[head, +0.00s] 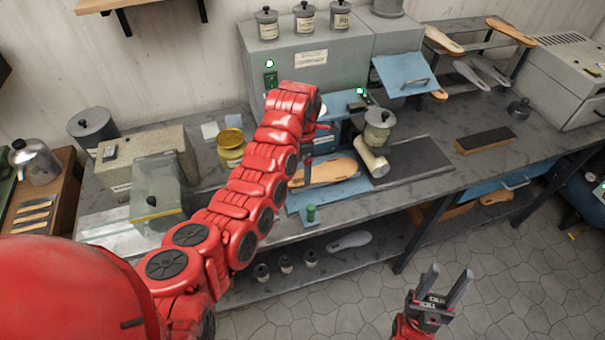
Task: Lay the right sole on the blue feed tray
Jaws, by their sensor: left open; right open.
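A tan sole (328,172) lies flat on the blue feed tray (349,188) on the bench. I cannot tell whether it is the right or the left sole. My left arm reaches across the bench, and its forearm covers the left part of the tray. My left gripper (307,172) is open and mostly hidden behind that arm; a dark finger shows at the sole's left end, but I cannot tell whether it touches. My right gripper (441,286) is open and empty, in front of the bench over the floor.
A white roller (372,161) and grey pot (378,127) stand right of the sole. More tan soles (443,40) and grey soles (470,74) lie on a rack at back right. A black-topped block (485,139) sits on the bench. A yellow jar (231,150) stands left.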

